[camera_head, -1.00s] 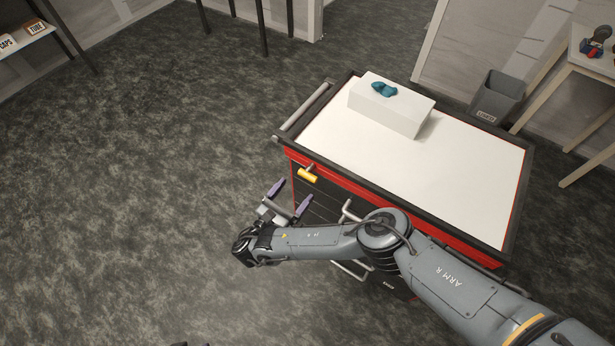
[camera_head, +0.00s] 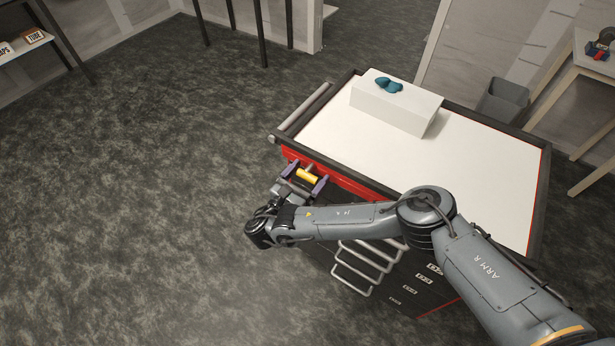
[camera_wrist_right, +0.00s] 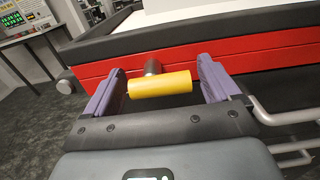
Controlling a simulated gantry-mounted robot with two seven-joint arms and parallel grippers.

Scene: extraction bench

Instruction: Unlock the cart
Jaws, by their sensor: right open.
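The cart (camera_head: 350,150) has a white top with a dark rim, a red band and dark drawers with several grey handles. A yellow cylindrical lock handle (camera_head: 307,176) sticks out from the red band near the left corner; it also shows in the right wrist view (camera_wrist_right: 160,84), lying crosswise on a short metal stem. My right gripper (camera_head: 304,180) is open, its purple fingers on either side of the yellow handle. In the wrist view the left finger is close to the handle's left end and a gap shows at the right. My left gripper is not in view.
A white box (camera_head: 395,108) with a teal item (camera_head: 389,86) on it stands on the cart top. A grey bin (camera_head: 503,100) and a table stand beyond the cart at right. The floor left of the cart is clear.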

